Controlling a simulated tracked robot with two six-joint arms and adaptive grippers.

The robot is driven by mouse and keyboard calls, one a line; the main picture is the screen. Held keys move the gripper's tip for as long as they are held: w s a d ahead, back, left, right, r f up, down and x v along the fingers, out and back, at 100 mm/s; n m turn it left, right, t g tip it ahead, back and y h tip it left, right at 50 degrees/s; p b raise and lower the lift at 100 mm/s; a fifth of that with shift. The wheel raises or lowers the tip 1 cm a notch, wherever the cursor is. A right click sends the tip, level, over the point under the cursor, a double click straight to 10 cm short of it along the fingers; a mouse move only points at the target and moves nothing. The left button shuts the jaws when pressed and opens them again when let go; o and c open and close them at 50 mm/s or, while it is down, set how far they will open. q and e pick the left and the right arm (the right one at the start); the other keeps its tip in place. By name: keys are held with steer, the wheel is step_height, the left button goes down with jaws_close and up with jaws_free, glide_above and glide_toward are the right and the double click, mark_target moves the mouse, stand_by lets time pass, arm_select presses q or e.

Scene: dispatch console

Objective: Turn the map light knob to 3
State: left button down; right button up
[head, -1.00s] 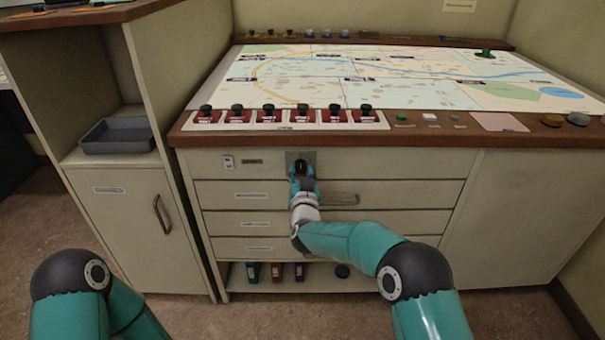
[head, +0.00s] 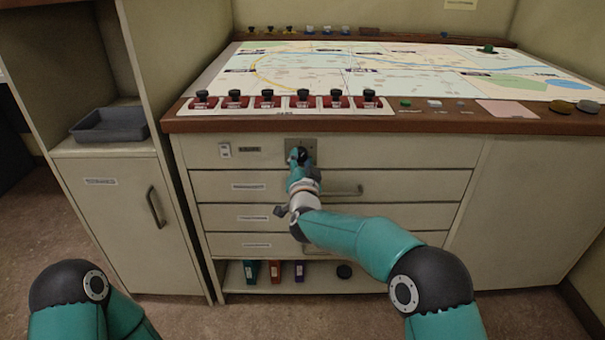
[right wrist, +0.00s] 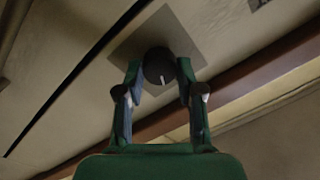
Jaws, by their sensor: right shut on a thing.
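The map light knob (right wrist: 159,66) is a dark round knob with a white pointer line, on a square grey plate (right wrist: 190,50) in the console's upper front panel. In the head view the knob (head: 298,154) is partly hidden by my right gripper (head: 300,165). In the right wrist view my right gripper (right wrist: 158,85) has one finger on each side of the knob and is shut on it. The white line points down and slightly right in that view. Any numbers around the knob cannot be read. My left gripper is out of view; only my left arm shows.
A small white switch (head: 225,150) sits left of the knob plate. Drawers with a handle (head: 345,190) lie just below. Red-based units (head: 268,101) line the console edge above, before the lit map (head: 400,70). A grey tray (head: 110,125) sits in the left shelf.

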steer(key=m+b, duration=0.5)
steer(key=b, duration=0.1)
steer(key=shift+d+f+m, duration=0.1)
steer(key=shift+f+m, duration=0.25)
steer(key=shift+m, duration=0.05)
steer(key=m+b, duration=0.3)
steer(key=shift+m+h, duration=0.3)
steer(key=shift+m, duration=0.1)
steer(key=m+b, duration=0.3)
steer(key=m, duration=0.2)
steer(key=shift+w+h, duration=0.1)
steer(key=shift+h, duration=0.3)
steer(key=m+b, duration=0.2)
steer(key=m, duration=0.3)
steer(key=shift+f, duration=0.1)
steer(key=o, duration=1)
steer(key=shift+o, duration=0.8)
steer(key=shift+r, duration=0.25)
